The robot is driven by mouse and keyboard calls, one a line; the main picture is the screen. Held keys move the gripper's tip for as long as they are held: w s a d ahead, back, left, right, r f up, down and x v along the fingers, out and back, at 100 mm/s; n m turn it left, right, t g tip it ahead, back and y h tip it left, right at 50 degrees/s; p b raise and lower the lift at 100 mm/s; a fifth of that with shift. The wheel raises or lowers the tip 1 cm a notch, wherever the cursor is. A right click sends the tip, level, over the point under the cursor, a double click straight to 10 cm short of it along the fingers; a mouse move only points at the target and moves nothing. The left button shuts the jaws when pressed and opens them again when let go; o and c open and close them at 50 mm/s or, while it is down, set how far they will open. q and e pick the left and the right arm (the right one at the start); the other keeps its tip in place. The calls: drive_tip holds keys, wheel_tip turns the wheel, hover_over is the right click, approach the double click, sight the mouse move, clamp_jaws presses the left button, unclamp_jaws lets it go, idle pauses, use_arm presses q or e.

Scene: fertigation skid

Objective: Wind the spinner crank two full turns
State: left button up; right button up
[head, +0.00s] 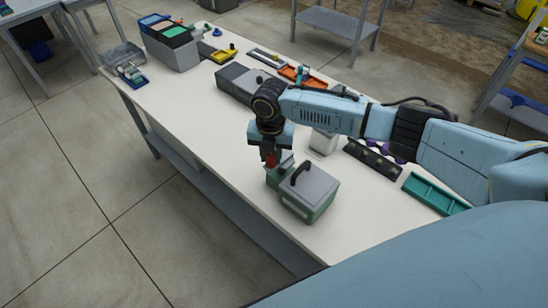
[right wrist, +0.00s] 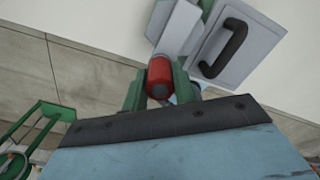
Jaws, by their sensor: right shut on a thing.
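The spinner is a green box with a grey lid (head: 312,186) and a black handle on top, standing near the table's front edge. A smaller grey-green part (head: 278,174) adjoins its left side. In the right wrist view, the grey lid (right wrist: 251,56) with its black handle is at upper right. My right gripper (head: 270,158) is above the smaller part. In the right wrist view, its green fingers (right wrist: 159,84) are shut on the red crank knob (right wrist: 159,72), one on each side. The crank arm below the knob is mostly hidden. My left gripper is not in view.
A grey box (head: 243,83), an orange tray (head: 302,76), a black strip with purple items (head: 373,158) and a teal tray (head: 435,193) are on the white table (head: 205,128). Coloured bins (head: 170,45) stand at the far left. The table's front-left stretch is clear.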

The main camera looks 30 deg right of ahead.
drive_tip(key=shift+w+f, duration=0.1)
drive_tip(key=shift+w, duration=0.45)
drive_tip(key=shift+w+b, duration=0.1)
drive_tip(key=shift+b, duration=0.2)
drive_tip(key=shift+w+d+b, duration=0.2)
drive_tip(key=shift+w+b, duration=0.6)
drive_tip(key=shift+w, duration=0.35)
